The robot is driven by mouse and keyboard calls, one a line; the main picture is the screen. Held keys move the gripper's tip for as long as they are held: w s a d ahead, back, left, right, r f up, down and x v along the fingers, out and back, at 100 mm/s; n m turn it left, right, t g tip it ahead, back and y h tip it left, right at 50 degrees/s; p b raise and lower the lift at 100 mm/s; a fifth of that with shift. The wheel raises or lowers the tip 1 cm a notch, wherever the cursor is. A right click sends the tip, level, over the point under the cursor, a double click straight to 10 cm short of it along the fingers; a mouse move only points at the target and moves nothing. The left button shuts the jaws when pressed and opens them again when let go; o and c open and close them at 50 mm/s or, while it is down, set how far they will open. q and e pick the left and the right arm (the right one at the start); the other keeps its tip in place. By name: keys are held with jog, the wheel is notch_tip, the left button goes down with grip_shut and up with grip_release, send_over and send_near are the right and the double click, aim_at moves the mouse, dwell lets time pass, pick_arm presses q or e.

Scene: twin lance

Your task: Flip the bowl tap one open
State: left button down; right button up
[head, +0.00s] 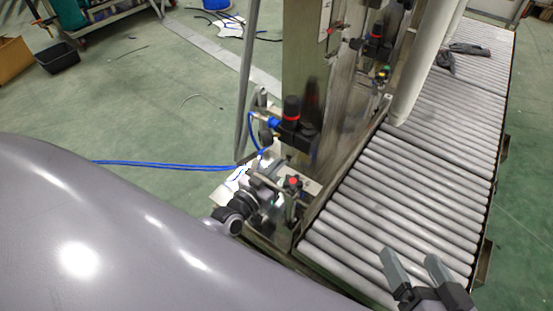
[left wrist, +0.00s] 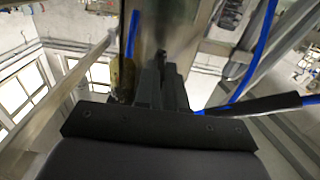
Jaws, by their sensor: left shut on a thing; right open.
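My left gripper (head: 272,188) reaches in from the left to the low fittings at the foot of the steel column. In the left wrist view its dark fingers (left wrist: 162,72) are close together, shut on a thin dark part that I take for the tap's handle. The tap itself is mostly hidden behind the fingers, and I cannot tell how its handle is turned. A red-topped fitting (head: 293,182) stands just right of the gripper. My right gripper (head: 412,262) is open and empty over the near end of the roller conveyor.
Blue hose (head: 165,165) runs along the floor. The steel column (head: 305,60) and roller conveyor (head: 450,130) stand close by. A dark tool (head: 468,49) lies on the far rollers. Green floor at left is mostly clear.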

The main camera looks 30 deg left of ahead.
pick_arm(q)
jog(key=shift+y, duration=0.3)
pick_arm(e)
jog(key=shift+a, duration=0.1)
pick_arm(q)
jog(key=c, duration=1.2)
grip_release()
pick_arm(e)
jog(key=shift+r, duration=0.1)
pick_arm(q)
jog(key=shift+s+a+p, duration=0.2)
jog(key=shift+s+p, duration=0.45)
jog(key=shift+s, duration=1.15)
jog(key=shift+s+a+p, duration=0.2)
jog(key=shift+s+p, duration=0.4)
jog(key=shift+s, duration=1.15)
pick_arm(e)
jog(key=shift+s+d+h, duration=0.15)
jog(key=shift+d+h, duration=0.15)
jog(key=shift+d, duration=0.2)
jog(key=shift+s+d+h, duration=0.15)
jog(key=shift+d+h, duration=0.15)
jog(key=shift+d, duration=0.2)
